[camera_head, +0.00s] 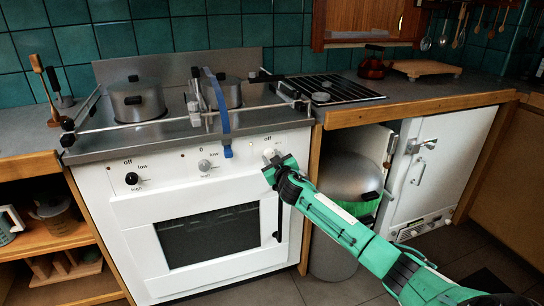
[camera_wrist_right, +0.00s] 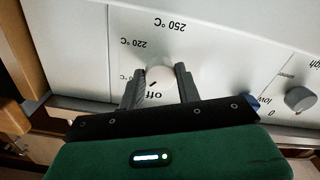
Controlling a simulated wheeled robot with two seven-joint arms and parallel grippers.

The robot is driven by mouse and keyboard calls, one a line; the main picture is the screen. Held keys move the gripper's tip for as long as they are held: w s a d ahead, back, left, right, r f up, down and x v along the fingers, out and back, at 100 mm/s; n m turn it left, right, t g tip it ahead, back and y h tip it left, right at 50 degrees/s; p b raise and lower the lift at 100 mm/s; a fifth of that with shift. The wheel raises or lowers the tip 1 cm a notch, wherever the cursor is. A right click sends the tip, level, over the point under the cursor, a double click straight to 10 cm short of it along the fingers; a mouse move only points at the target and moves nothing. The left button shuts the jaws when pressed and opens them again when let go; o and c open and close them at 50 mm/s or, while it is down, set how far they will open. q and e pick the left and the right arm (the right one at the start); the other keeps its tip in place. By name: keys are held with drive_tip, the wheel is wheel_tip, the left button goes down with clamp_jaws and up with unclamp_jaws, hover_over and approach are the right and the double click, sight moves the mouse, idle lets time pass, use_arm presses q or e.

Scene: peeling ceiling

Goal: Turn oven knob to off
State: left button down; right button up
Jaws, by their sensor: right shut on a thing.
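The white stove with its oven (camera_head: 130,240) stands at the left middle of the head view. Its round, pale oven knob (camera_wrist_right: 157,74) is at the panel's right end. In the wrist view the panel reads upside down, with "off" just below the knob and 220 °C and 250 °C above. A small dark mark shows on the knob's side near "off"; exact alignment is hard to tell. My right gripper (camera_wrist_right: 160,82) is shut on this knob, one finger on each side. In the head view my right gripper (camera_head: 273,169) covers much of it. My left gripper is not in view.
A black knob (camera_head: 132,179) and a grey knob (camera_head: 204,165) sit farther left on the panel. Pots (camera_head: 137,100) stand on top behind a rail. A blue strap (camera_head: 217,100) hangs over the front. A lidded bin (camera_head: 352,172) stands right of the stove.

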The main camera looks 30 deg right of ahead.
drive_tip(key=n+p, duration=0.1)
drive_tip(key=n, duration=0.3)
drive_tip(key=shift+r+n+p, duration=0.1)
drive_tip(key=shift+n+p, duration=0.2)
drive_tip(key=shift+p, duration=0.1)
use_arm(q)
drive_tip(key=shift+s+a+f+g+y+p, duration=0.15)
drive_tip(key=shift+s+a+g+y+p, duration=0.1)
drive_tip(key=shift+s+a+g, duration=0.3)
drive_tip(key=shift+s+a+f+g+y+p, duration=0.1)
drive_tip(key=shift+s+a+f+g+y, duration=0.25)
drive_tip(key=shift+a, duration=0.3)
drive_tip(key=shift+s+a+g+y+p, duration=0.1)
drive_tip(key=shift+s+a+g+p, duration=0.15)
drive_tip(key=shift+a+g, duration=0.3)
use_arm(e)
drive_tip(key=shift+n, duration=1.6)
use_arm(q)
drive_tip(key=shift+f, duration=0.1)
use_arm(e)
drive_tip(key=o, duration=1)
drive_tip(key=shift+c, duration=0.2)
drive_tip(key=shift+s, duration=0.1)
drive_tip(key=shift+s, duration=0.5)
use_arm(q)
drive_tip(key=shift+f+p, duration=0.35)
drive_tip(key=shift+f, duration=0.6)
use_arm(e)
drive_tip(key=v, duration=1.2)
drive_tip(key=shift+s, duration=0.35)
